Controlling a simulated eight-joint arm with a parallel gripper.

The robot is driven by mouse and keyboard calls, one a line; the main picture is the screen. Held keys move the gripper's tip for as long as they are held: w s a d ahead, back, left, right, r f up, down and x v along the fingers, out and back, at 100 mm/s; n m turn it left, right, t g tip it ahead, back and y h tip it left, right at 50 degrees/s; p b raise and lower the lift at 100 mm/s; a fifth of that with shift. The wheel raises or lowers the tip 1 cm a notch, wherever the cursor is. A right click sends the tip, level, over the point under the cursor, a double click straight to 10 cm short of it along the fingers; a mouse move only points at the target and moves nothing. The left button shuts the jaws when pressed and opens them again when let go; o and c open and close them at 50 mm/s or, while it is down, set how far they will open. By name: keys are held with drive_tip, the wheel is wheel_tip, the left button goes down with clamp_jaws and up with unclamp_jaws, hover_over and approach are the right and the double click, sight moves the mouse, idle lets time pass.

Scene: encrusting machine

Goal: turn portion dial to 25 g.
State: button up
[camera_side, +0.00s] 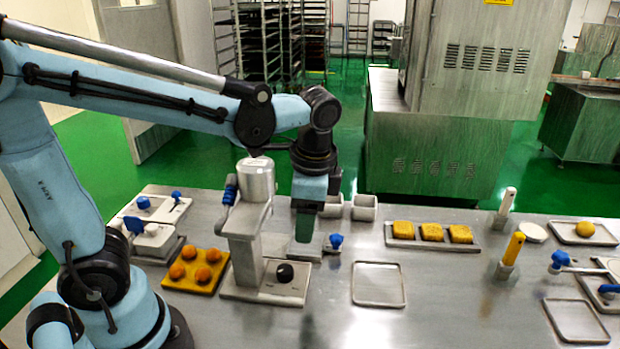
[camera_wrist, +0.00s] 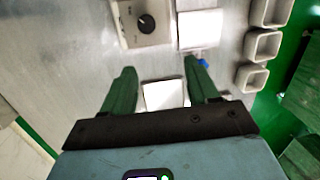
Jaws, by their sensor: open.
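The encrusting machine (camera_side: 242,235) stands on the steel table, with a silver hopper on top. The portion dial (camera_side: 285,272) is a round black knob on the machine's light base plate. In the wrist view the dial (camera_wrist: 146,23) is at the top, with a small pale mark on it. I cannot read any gram scale. My gripper (camera_side: 304,250) points down, behind and slightly right of the dial in the side view. The gripper is apart from the dial.
A yellow tray of orange balls (camera_side: 196,270) lies left of the machine. An empty metal tray (camera_side: 378,284) lies to its right. A blue-knobbed piece (camera_side: 335,241) is close beside my gripper. White cups (camera_side: 364,207) stand at the table's back edge. The front middle is clear.

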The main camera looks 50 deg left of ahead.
sight(286, 267)
drive_tip(key=s+f+m+g, duration=0.1)
drive_tip(key=f, duration=0.3)
drive_tip(key=a+f+m+g+y, duration=0.1)
drive_tip(key=f, duration=0.3)
drive_tip(key=s+a+f+m+g, duration=0.1)
drive_tip(key=f, duration=0.2)
drive_tip(key=shift+s+f+y, duration=0.35)
drive_tip(key=shift+f+y, duration=0.05)
idle(0.3)
drive_tip(key=c, duration=1)
drive_tip(key=shift+c, duration=0.2)
drive_tip(key=n+h, duration=0.1)
drive_tip(key=n, duration=0.1)
drive_tip(key=n+g+h, duration=0.1)
drive_tip(key=n, duration=0.2)
drive_tip(key=shift+w+a, duration=0.15)
drive_tip(key=n+h, duration=0.1)
drive_tip(key=n, duration=0.2)
drive_tip(key=n+h, duration=0.1)
drive_tip(key=n, duration=0.2)
drive_tip(key=shift+a+n+g, duration=0.2)
drive_tip(key=shift+n+g, duration=0.1)
